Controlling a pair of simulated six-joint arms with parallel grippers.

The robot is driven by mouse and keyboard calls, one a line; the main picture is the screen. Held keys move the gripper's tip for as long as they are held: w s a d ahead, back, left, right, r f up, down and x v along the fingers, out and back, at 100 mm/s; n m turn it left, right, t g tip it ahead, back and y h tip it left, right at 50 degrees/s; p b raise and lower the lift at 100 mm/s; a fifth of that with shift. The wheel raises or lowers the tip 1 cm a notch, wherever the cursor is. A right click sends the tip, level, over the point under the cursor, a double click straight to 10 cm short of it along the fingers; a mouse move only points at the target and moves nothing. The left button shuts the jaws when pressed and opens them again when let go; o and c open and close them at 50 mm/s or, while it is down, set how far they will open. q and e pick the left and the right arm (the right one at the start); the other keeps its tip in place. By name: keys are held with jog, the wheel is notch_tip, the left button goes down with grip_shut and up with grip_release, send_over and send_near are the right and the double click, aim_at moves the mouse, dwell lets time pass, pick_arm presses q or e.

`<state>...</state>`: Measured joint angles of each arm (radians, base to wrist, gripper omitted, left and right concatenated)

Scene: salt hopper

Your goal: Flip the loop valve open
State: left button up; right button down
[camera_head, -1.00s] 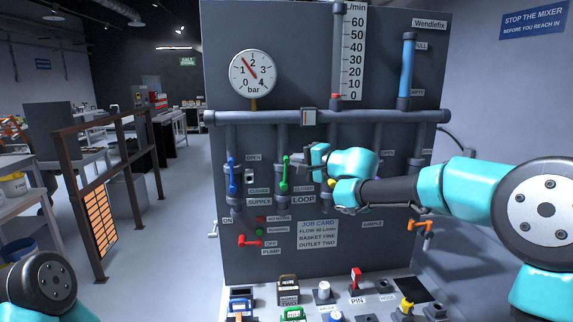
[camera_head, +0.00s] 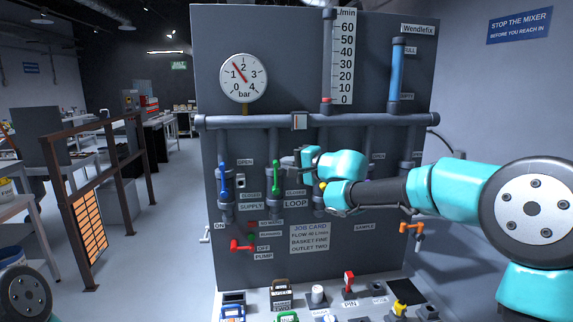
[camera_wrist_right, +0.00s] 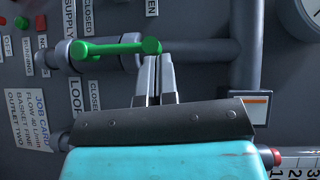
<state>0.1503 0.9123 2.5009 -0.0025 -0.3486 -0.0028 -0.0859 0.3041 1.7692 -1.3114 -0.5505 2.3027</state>
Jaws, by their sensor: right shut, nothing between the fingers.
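The green loop valve lever (camera_head: 275,179) stands upright along its pipe on the grey panel, above the LOOP label (camera_head: 296,203). In the right wrist view, where the panel appears turned sideways, the lever (camera_wrist_right: 113,47) runs from a round hub to a knob. My right gripper (camera_head: 288,161) is shut and empty, just right of the lever's upper end. In the wrist view its fingertips (camera_wrist_right: 158,59) are beside the knob; I cannot tell whether they touch it. My left gripper is out of view; only part of my left arm shows at lower left.
A blue supply lever (camera_head: 224,180) is left of the loop lever. A red pump lever (camera_head: 240,246) sits below it. A horizontal pipe (camera_head: 365,121) crosses above the levers. An orange sample handle (camera_head: 411,228) is at right. Several small items stand on the ledge below.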

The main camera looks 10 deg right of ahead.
jog(key=w+d+r+v, duration=0.1)
jog(key=v, duration=1.1)
jog(key=shift+d, duration=0.55)
jog(key=shift+w+f, duration=0.1)
